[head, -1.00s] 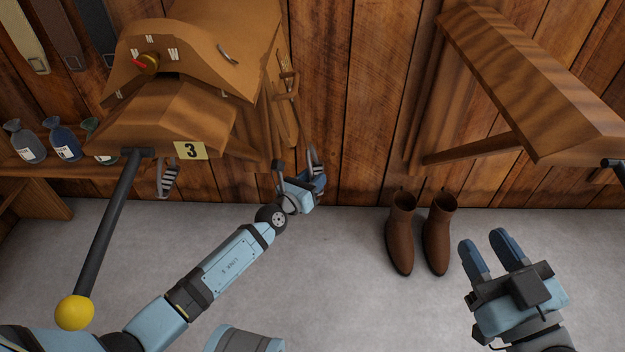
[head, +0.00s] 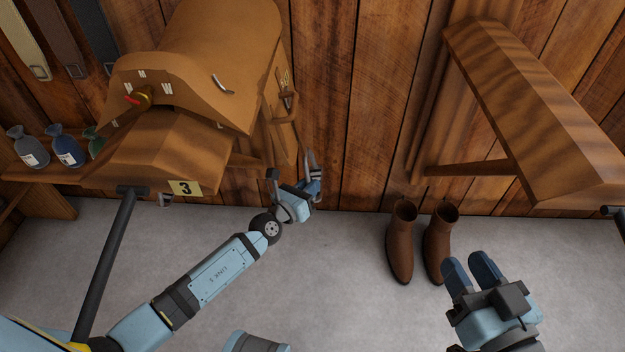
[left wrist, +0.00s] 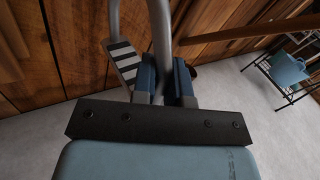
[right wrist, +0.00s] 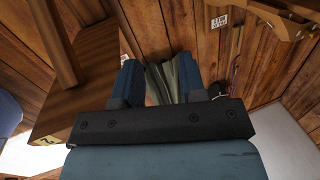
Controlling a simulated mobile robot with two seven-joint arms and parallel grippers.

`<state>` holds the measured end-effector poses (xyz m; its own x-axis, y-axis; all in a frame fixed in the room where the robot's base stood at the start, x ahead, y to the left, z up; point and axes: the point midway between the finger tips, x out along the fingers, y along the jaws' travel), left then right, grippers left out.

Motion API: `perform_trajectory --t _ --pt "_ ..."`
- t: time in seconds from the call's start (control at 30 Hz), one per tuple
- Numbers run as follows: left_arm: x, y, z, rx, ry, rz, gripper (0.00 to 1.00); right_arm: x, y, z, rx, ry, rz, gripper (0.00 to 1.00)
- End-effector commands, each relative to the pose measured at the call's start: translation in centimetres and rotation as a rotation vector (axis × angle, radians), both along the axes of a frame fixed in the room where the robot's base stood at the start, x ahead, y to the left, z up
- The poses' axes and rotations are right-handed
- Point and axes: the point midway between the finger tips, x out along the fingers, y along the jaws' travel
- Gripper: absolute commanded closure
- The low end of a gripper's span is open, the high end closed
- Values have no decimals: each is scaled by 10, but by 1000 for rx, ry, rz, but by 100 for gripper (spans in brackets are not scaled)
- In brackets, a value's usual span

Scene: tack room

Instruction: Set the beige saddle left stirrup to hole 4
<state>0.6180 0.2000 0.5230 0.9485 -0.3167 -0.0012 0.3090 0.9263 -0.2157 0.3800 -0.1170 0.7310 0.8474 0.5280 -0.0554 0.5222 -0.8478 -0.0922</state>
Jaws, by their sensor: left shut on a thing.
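The tan-beige saddle (head: 225,60) sits on a wooden rack with a yellow number 3 plate (head: 186,188). A stirrup leather with a buckle (head: 287,108) hangs on its right side. My left gripper (head: 313,185) is below that strap, shut on the metal stirrup (head: 311,160). The left wrist view shows the stirrup's metal side between the fingers (left wrist: 166,82) and its striped tread (left wrist: 123,62) to the left. The strap's holes are too small to tell. My right gripper (head: 468,272) is open and empty, low at the right; its fingers (right wrist: 161,82) stand apart.
Brown boots (head: 402,245) stand on the floor between my grippers. An empty wooden rack (head: 540,105) juts from the wall at the right. Small bags (head: 66,146) stand on a shelf at the left, with straps (head: 70,40) hanging above.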

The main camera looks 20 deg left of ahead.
Motion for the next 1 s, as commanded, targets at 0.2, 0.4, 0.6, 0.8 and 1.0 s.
perform_trajectory --t 0.2,0.4,0.6,0.8,1.0 --pt "1 -1 0 3 -2 -1 77 0 0 0 -1 -3 1 62" --pt "1 -1 0 2 -2 -1 64 0 0 0 0 -5 1 62" --pt "-3 1 -1 2 0 -1 64 0 0 2 0 -4 1 62" --pt "-31 11 1 5 1 -2 64 -2 1 7 14 18 7 62" --pt "-76 26 0 7 1 -3 64 -6 4 2 39 71 7 62"
